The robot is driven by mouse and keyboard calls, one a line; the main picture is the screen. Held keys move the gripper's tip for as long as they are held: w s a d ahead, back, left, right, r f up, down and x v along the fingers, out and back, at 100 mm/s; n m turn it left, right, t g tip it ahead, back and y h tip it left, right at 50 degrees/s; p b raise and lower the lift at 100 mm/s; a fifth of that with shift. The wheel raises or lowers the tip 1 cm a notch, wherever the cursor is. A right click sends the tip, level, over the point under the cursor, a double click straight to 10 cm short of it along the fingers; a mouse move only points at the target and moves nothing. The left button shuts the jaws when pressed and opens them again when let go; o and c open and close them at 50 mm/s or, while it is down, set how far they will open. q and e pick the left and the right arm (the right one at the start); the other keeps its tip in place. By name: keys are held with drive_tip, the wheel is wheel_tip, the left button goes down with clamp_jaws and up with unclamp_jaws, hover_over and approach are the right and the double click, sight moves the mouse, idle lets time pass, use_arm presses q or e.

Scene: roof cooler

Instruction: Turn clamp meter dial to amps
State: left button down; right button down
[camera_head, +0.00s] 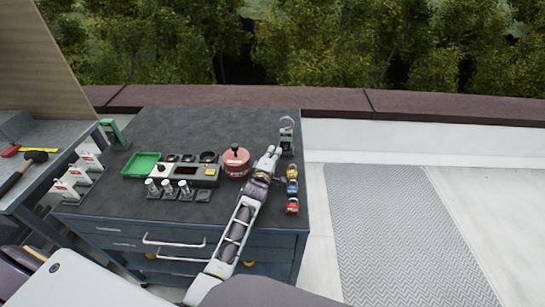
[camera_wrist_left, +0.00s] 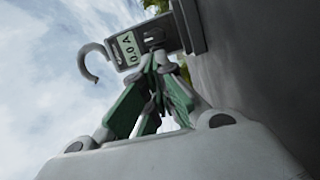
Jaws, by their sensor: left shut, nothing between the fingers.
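The clamp meter (camera_head: 286,140) stands upright near the right back part of the dark workbench top, its open hook-shaped jaw at the top. In the left wrist view the meter (camera_wrist_left: 128,48) appears sideways, with a pale display (camera_wrist_left: 127,47) that seems to show 0.0 A. Its dark dial (camera_wrist_left: 153,38) is partly visible just beyond my fingertips; its exact setting cannot be read. My left gripper (camera_head: 274,151) is shut and empty, its tips close in front of the dial. Green-padded fingers meet at the tips in the wrist view (camera_wrist_left: 159,62). Contact cannot be told.
A red round pot-like item (camera_head: 236,162) stands left of my gripper. Several small coloured padlock-like items (camera_head: 292,188) line up at the right edge. A green tray (camera_head: 142,165) and a grey block with dark parts (camera_head: 185,173) lie further left. Side table (camera_head: 15,150) holds tools.

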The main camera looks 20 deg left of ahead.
use_arm(q)
drive_tip(key=shift+w, duration=0.75)
drive_tip(key=shift+w, duration=0.15)
use_arm(e)
drive_tip(key=shift+s+f, duration=0.1)
drive_tip(key=shift+s, duration=0.05)
